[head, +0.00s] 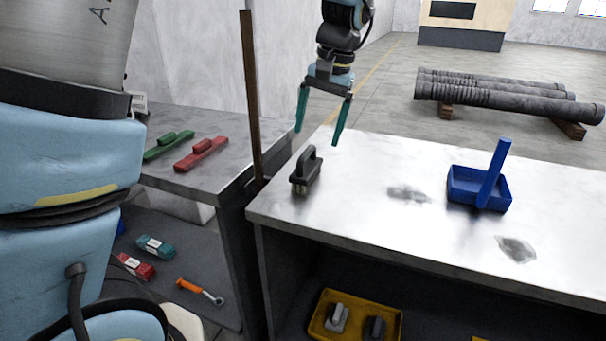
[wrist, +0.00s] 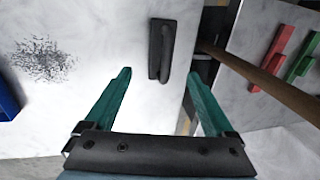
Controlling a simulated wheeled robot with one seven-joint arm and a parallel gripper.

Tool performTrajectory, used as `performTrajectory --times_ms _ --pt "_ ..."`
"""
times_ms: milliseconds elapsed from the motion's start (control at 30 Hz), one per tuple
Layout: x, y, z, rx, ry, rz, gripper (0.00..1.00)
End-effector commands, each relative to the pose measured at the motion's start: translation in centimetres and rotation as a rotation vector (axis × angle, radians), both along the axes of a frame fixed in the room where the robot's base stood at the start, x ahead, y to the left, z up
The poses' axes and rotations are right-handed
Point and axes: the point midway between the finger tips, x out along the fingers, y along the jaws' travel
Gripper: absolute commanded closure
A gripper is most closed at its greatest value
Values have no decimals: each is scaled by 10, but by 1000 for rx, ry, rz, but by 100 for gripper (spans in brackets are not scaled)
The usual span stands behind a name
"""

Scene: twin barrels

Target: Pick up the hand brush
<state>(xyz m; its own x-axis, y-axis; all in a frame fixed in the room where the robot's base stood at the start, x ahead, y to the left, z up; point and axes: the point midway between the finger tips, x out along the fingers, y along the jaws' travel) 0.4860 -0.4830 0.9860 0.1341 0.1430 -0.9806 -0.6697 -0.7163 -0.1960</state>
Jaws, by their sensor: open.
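The hand brush (head: 306,172) is dark grey with a raised loop handle and pale bristles underneath. It stands bristles down on the metal table (head: 350,215) near its left end. In the wrist view the hand brush (wrist: 161,50) shows from above, beyond the fingertips and between their lines. My gripper (head: 319,118) has two teal fingers spread wide, with nothing between them. It hangs above and a little behind the brush, apart from it. In the wrist view my gripper (wrist: 160,78) is also open and empty.
A brown pole (head: 252,100) stands upright just left of the brush. A blue dustpan (head: 479,188) sits at the table's right. Red (head: 202,153) and green (head: 168,145) handled tools lie on the left bench. Dark smudges mark the tabletop between brush and dustpan, otherwise clear.

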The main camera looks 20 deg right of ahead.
Motion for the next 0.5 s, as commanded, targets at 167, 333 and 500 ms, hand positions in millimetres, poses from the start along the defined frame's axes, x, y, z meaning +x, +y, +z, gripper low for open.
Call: performTrajectory --times_ms 167,333,500 --pt "4 6 -28 3 3 2 11" --pt "6 8 -42 1 1 2 11" --pt "7 11 -57 3 3 3 11"
